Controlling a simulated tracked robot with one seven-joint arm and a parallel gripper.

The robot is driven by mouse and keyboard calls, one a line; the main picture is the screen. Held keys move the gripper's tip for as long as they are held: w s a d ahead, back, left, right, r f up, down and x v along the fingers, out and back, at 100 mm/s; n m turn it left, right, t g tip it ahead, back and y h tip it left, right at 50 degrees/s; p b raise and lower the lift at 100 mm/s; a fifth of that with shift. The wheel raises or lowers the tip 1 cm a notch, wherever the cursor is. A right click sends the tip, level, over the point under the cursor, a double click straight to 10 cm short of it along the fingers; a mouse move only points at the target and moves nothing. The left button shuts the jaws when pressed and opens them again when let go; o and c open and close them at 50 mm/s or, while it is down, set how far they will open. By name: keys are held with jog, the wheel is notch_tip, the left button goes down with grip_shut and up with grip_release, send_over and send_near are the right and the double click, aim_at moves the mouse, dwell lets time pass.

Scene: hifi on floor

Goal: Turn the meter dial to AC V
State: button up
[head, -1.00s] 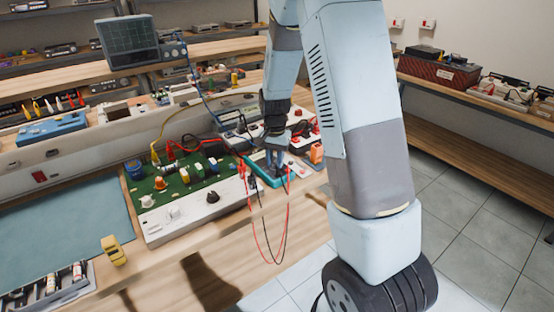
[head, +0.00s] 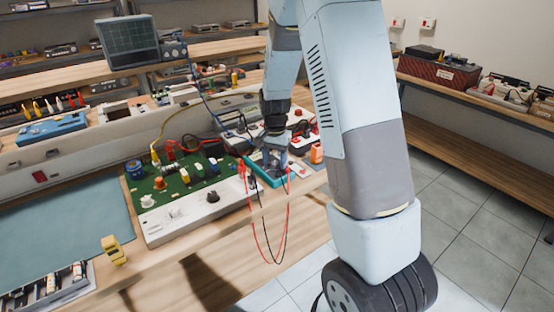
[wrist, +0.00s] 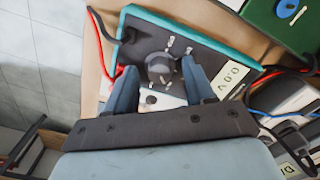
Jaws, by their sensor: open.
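The meter (head: 267,179) is a teal-edged box on the bench, partly hidden by my gripper in the head view. In the wrist view the meter (wrist: 205,40) shows a dark face, a round dark dial (wrist: 161,66) with small light marks around it, and a display (wrist: 231,80) that seems to read 0.0 V. My gripper (wrist: 160,80) is open, with one blue-grey finger on each side of the dial. I cannot tell whether the fingers touch it. The dial's setting is too small to read. In the head view my gripper (head: 272,158) points down over the meter.
Red and black leads (head: 283,225) run from the meter and hang over the bench's front edge. A green circuit board (head: 180,183) stands left of the meter. An orange item (head: 316,153) and other instruments stand close to the right and behind.

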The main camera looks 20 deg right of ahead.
aim_at(275, 162)
notch_tip(275, 162, up, 14)
jog(key=shift+f, duration=0.15)
dwell(0.6)
jog(key=s+r+n+t, duration=0.3)
jog(key=s+r, duration=0.8)
jog(key=s, duration=0.1)
jog(key=s+r+n+t, duration=0.1)
jog(key=s+r+n, duration=0.1)
jog(key=s, duration=0.6)
jog(key=s+r+n+t, duration=0.1)
jog(key=s+n, duration=0.1)
jog(key=s, duration=0.6)
jog(key=shift+s+d+r+n+t, duration=0.3)
jog(key=shift+s+d+r, duration=0.05)
jog(key=shift+d, duration=0.05)
jog(key=shift+c, duration=0.5)
